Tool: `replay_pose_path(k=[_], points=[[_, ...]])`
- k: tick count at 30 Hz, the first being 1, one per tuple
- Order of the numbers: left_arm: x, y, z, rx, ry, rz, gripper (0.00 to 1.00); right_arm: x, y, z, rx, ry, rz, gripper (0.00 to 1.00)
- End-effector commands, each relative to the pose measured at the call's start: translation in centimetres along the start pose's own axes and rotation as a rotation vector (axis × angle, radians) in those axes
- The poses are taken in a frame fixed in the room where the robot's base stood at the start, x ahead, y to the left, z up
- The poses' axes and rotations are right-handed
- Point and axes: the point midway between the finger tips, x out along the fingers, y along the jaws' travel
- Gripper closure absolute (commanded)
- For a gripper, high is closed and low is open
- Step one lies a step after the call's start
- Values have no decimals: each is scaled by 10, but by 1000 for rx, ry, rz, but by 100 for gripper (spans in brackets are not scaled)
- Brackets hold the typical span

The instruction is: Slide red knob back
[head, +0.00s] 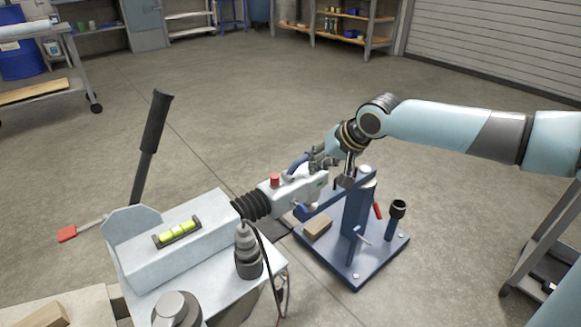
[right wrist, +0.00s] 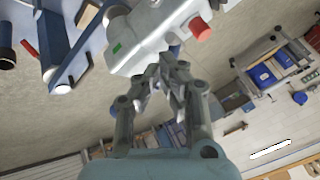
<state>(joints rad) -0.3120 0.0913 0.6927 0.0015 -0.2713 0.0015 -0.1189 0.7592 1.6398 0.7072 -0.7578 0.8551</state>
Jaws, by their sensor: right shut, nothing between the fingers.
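The red knob (head: 275,180) stands up from the top of the pale grey coupling head (head: 292,192), close to the black bellows (head: 252,206). It also shows in the right wrist view (right wrist: 200,29), at the upper right of the coupling head. My right gripper (head: 320,160) is shut and empty, above the far end of the coupling head and to the right of the knob. In the right wrist view its fingertips (right wrist: 167,68) are close together near the coupling's side, apart from the knob. Whether they touch the coupling I cannot tell. My left gripper is not in view.
A blue stand (head: 358,215) on a blue baseplate is right of the coupling. A hand lever (head: 152,135), a spirit level (head: 177,232) and a grey connector plug (head: 246,250) are on the left. A cable hangs from the plug. Open floor lies behind.

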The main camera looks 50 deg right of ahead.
Motion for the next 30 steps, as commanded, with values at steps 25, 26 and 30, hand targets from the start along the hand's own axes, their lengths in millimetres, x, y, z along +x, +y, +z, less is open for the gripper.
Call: replay_pose_path(k=[25, 26, 30], points=[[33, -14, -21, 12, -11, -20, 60, 75, -36, 0, -1, -1, 0, 100], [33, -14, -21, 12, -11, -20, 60, 75, -35, 0, -1, -1, 0, 100], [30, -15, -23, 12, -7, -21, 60, 74, -38, 2, 1, -1, -1, 100]])
